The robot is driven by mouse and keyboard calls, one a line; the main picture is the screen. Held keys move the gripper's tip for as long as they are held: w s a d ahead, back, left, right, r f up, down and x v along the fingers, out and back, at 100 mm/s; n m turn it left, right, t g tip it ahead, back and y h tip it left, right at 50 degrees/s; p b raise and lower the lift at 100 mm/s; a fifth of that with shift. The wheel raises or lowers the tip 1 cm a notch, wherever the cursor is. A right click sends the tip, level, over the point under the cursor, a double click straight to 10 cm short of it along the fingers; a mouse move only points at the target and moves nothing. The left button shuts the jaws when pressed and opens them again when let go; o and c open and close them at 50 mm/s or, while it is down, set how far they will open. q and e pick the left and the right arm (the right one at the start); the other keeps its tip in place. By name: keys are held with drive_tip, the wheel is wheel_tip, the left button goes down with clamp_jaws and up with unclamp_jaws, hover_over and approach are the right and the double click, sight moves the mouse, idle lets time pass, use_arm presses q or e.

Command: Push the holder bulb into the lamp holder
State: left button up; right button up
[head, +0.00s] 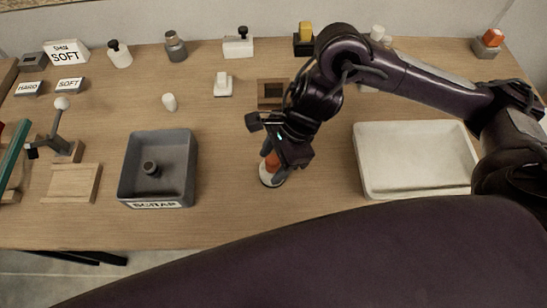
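An orange bulb (272,161) is at the middle of the table, just above or in a round white lamp holder (266,179). My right gripper (275,163) points down over the holder, with its fingers on either side of the bulb; it looks shut on it. The fingers cover part of the bulb and holder, so I cannot tell how deep the bulb sits. My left gripper is not in view.
A grey scrap bin (129,178) with a small dark part inside stands to the left. A white tray (362,172) stands to the right. A lever with a white knob (62,103) is at far left. Small fixtures and an orange-topped block (492,40) line the back.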

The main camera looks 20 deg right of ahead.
drive_tip(key=v, duration=0.7)
drive_tip(key=shift+d+r+p, duration=0.2)
drive_tip(key=shift+r+p, duration=0.15)
drive_tip(key=shift+p, duration=0.05)
idle(0.4)
